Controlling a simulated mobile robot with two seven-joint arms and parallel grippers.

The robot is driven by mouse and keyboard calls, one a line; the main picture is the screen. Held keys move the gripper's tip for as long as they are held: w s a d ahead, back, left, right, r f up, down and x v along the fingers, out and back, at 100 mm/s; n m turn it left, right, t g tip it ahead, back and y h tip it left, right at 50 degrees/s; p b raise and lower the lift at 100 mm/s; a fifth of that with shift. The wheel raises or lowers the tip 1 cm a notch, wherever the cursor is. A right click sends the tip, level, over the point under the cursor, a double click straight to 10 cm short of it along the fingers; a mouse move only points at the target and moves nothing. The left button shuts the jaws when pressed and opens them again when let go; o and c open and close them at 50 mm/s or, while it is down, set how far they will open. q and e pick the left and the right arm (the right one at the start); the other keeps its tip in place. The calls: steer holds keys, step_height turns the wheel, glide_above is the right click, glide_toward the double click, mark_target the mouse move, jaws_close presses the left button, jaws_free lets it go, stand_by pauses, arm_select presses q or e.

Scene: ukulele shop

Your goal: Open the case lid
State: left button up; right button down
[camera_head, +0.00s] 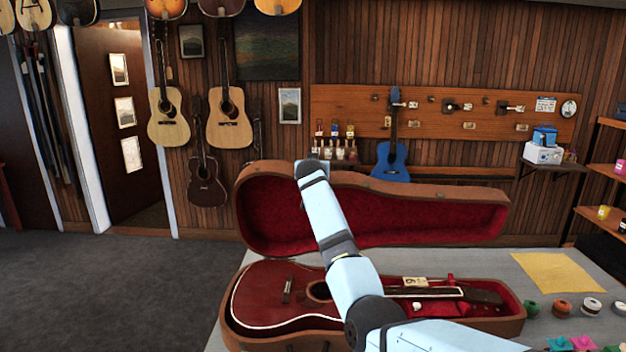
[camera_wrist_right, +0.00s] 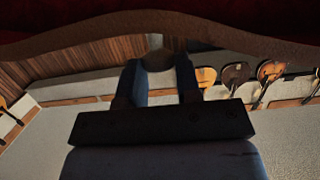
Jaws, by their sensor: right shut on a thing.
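The brown guitar case (camera_head: 512,327) lies on the grey table with a dark red guitar (camera_head: 285,300) in it. Its lid (camera_head: 420,215) stands raised at the back, about upright, with its red lining facing me. My right arm reaches across the case to the lid's upper edge. My right gripper (camera_head: 311,170) is there, its fingers partly hidden. In the wrist view the lid's brown rim (camera_wrist_right: 60,40) crosses the top, and the right gripper (camera_wrist_right: 160,68) is shut on the lid's edge. My left gripper is not in view.
A yellow cloth (camera_head: 553,279) lies at the table's right, with several small round spools (camera_head: 561,308) in front of it. A blue ukulele (camera_head: 392,158) stands by the wall behind the lid. The floor at left is clear.

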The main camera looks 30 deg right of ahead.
steer(key=shift+w+d+r, duration=0.3)
steer(key=shift+w+d, duration=0.2)
steer(key=shift+w, duration=0.3)
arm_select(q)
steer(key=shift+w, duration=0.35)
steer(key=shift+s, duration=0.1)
arm_select(e)
steer(key=c, duration=0.9)
jaws_free()
steer(key=shift+s, duration=0.1)
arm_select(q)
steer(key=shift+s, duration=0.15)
arm_select(e)
steer(key=shift+o, duration=0.3)
steer(key=shift+s+a+r, duration=0.1)
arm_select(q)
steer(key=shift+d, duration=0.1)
arm_select(e)
steer(key=shift+s+a, duration=0.1)
arm_select(q)
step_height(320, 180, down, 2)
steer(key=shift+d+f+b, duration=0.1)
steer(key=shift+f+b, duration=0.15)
steer(key=shift+b, duration=1)
arm_select(e)
steer(key=v, duration=1.3)
steer(key=shift+s+r, duration=0.2)
steer(key=shift+r, duration=0.25)
